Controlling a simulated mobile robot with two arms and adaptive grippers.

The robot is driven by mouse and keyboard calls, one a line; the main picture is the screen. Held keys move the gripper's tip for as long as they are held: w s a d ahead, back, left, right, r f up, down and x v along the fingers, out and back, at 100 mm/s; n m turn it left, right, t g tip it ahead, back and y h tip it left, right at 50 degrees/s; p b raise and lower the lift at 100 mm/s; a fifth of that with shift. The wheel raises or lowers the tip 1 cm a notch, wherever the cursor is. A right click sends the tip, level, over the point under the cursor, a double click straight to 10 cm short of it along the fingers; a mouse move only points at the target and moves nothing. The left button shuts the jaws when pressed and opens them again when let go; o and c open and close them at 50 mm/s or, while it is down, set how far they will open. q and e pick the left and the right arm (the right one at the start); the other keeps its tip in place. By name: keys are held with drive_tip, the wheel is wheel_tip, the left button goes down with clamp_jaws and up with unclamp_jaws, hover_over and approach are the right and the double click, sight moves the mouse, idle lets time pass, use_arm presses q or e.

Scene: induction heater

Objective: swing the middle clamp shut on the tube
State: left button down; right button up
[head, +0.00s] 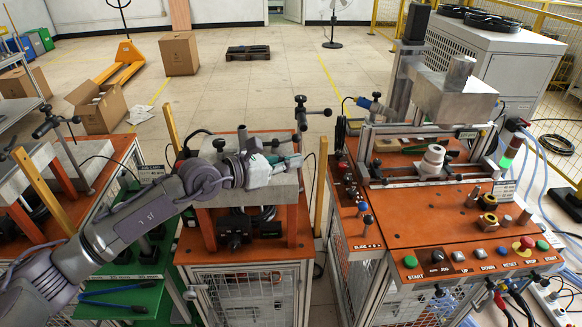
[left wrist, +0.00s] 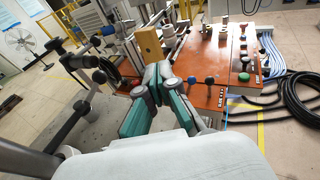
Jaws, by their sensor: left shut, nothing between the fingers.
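The middle clamp (head: 301,118) is a dark post with a black knob on top and a handle pointing right, at the back right of the middle station. In the left wrist view, dark clamp parts with black knobs (left wrist: 97,75) show left of the fingers. My left gripper (head: 297,160) is shut and empty, over the grey block (head: 272,187) of the middle station and just below and left of the clamp. Its teal fingers (left wrist: 155,82) are together in the left wrist view. I cannot make out a tube at the clamp. My right gripper is out of view.
A yellow post (head: 320,185) stands right of the middle station, close to my left gripper. The orange-topped machine (head: 420,215) with buttons stands to the right. Another station (head: 40,165) with a similar clamp is at the left. Open floor lies behind.

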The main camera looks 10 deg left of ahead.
use_arm(q)
drive_tip(key=s, duration=0.3)
drive_tip(key=shift+s+d+r, duration=0.15)
drive_tip(key=shift+d+r, duration=0.15)
drive_tip(key=shift+r, duration=0.1)
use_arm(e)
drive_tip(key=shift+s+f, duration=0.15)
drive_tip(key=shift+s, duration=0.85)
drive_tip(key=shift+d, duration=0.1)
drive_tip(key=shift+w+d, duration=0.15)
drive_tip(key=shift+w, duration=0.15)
use_arm(q)
drive_tip(key=shift+d, duration=0.1)
